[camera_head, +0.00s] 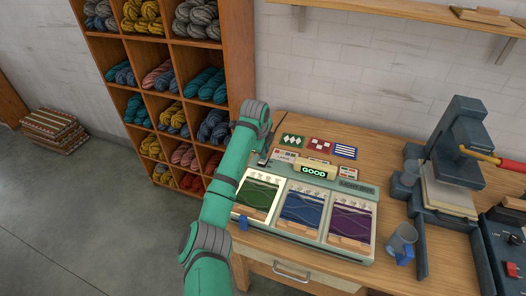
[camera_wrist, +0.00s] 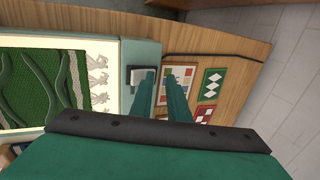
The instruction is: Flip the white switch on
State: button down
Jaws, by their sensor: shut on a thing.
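The white switch (camera_wrist: 137,76) shows in the wrist view, a small pale piece with a dark edge at the corner of a pale green console. The console (camera_head: 356,188) in the head view has green, blue and purple yarn panels and a lit "GOOD" sign (camera_head: 313,170). My gripper (camera_wrist: 165,72) has its two green fingers just right of the switch, the left one beside or touching it. They are shut with a narrow gap; what they hold cannot be made out. In the head view my arm largely hides the switch area.
Pattern cards (camera_head: 320,145) lie behind the console. A yarn shelf (camera_head: 243,50) rises behind my arm at left.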

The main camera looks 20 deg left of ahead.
jog(key=shift+s+d+f, duration=0.15)
jog(key=shift+s+f, duration=0.1)
jog(key=shift+f, duration=0.55)
jog(key=shift+s+f, duration=0.1)
jog(key=shift+s, duration=0.45)
notch_tip(320, 180, up, 15)
jog(key=shift+w+a+r, duration=0.2)
jog(key=shift+w, duration=0.2)
